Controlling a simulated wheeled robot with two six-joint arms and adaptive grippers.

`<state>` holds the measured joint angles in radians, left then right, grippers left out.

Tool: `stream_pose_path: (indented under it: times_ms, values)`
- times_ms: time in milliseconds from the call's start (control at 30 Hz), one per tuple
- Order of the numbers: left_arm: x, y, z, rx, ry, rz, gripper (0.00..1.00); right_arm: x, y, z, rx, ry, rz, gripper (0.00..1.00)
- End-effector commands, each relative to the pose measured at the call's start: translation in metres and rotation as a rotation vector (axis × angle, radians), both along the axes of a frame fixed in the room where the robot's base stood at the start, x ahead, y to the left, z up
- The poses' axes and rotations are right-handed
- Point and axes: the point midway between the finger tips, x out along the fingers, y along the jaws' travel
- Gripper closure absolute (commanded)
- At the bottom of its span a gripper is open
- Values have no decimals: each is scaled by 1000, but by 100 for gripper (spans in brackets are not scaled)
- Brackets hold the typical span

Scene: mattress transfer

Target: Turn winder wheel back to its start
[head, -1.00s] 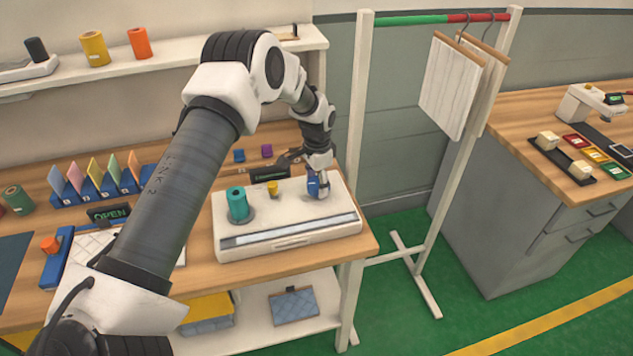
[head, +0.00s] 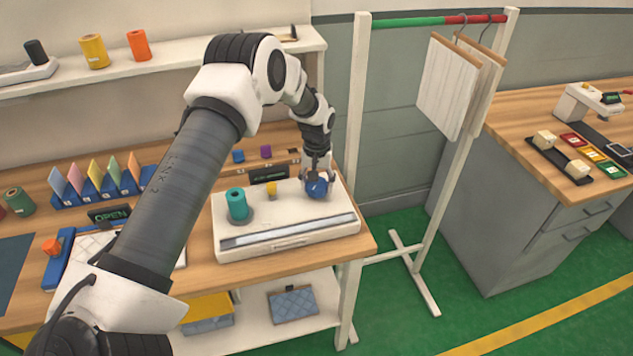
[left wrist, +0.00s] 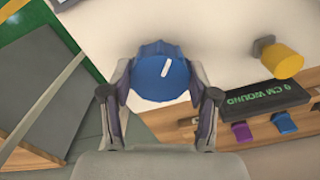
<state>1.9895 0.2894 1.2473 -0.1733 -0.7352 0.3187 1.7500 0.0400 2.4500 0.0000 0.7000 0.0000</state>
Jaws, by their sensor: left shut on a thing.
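The winder wheel (head: 317,188) is a blue knob with a white mark, on the right end of the white winder machine (head: 290,239). It also shows in the left wrist view (left wrist: 162,72), where its white mark points up and slightly right. My left gripper (head: 316,180) is above the wheel and shut on it, one finger on each side. A teal spool (head: 237,205) and a small yellow peg (head: 272,188) stand on the same machine. A dark display behind it reads "CM WOUND" in the left wrist view (left wrist: 266,97); its digit looks like 0. My right gripper is not in view.
A white rack (head: 361,150) with hanging panels (head: 447,85) stands just right of the bench. Folders (head: 98,177) and an OPEN sign (head: 109,213) are on the left.

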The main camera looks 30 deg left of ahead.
Motion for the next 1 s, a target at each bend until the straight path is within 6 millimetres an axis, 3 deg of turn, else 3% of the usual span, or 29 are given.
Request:
stream_pose_path:
  times_ms: [33, 1000]
  values:
    - [5, 1, 6, 3, -17, 40, 75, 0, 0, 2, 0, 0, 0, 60]
    - [6, -1, 5, -2, -13, 892, 75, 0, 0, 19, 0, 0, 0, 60]
